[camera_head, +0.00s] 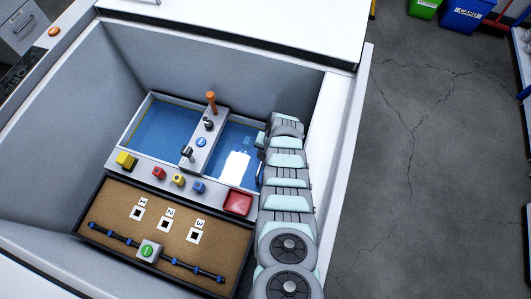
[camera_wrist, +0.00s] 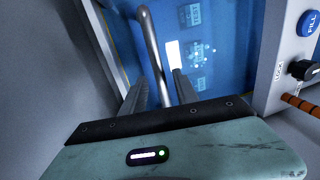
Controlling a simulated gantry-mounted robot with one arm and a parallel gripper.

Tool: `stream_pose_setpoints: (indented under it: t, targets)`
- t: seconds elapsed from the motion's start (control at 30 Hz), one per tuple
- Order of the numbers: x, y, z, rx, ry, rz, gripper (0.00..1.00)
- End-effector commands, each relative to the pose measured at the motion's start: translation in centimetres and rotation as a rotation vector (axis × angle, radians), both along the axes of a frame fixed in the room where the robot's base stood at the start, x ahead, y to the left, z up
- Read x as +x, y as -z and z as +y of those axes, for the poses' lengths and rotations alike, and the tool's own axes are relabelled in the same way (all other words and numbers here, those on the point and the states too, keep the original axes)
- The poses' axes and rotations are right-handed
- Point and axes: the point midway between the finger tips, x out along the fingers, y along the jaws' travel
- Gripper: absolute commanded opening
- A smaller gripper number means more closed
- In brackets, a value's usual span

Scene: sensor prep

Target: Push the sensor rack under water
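A bent metal bar (camera_wrist: 152,45) runs down between my fingers in the wrist view. It may be the handle of the sensor rack, but I cannot tell; no other part of the rack is clear. My gripper (camera_wrist: 160,78) points down over the right water compartment (camera_head: 233,142). Its two fingers stand apart, one on each side of the bar in the picture; I cannot tell whether they touch it. Blue water (camera_wrist: 225,45) with printed labels shows beyond the fingers.
A divider (camera_head: 207,143) with an orange handle (camera_head: 211,100), dark levers and a blue FILL button (camera_wrist: 310,22) separates the right compartment from the left water compartment (camera_head: 163,127). Basin walls enclose everything.

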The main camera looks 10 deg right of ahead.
Motion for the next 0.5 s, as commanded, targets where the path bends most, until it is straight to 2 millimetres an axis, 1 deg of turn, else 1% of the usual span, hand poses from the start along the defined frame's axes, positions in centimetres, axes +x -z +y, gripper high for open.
stream_pose_setpoints:
  t: [0.27, 0.37, 0.5]
  targets:
    - [0.0, -0.3, 0.0, 0.0, 0.0, 0.0, 0.36]
    - [0.0, -1.1, -0.1, 0.0, 0.0, -0.002, 0.36]
    - [-0.1, -3.1, -0.5, -0.001, 0.001, -0.003, 0.36]
